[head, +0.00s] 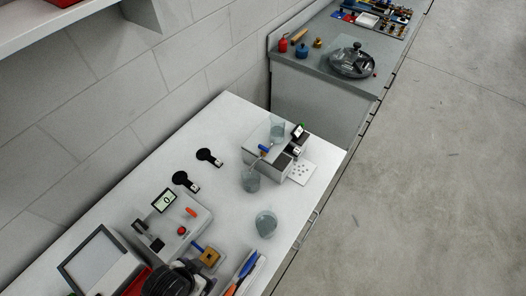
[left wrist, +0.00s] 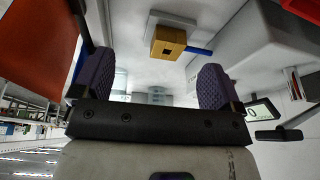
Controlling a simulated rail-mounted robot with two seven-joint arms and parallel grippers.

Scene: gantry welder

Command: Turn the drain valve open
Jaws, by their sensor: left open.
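A brass block with a blue lever (head: 209,258), which looks like the drain valve, is at the front of a grey-white machine. The left wrist view shows its brass body (left wrist: 168,43) and the blue lever (left wrist: 200,50) pointing right. My left gripper (left wrist: 154,80) is open and empty, its purple pads apart, with the brass body beyond the gap. A second small blue-handled fitting (head: 264,148) is by the glass beakers. My right gripper is not in view.
The machine (head: 172,225) has a lit display (head: 164,200), a red button and an orange lever. A glass vessel (head: 265,223) stands to the right. A tray with blue and orange tools (head: 243,276) is close right of the valve. Two black round-headed items lie behind.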

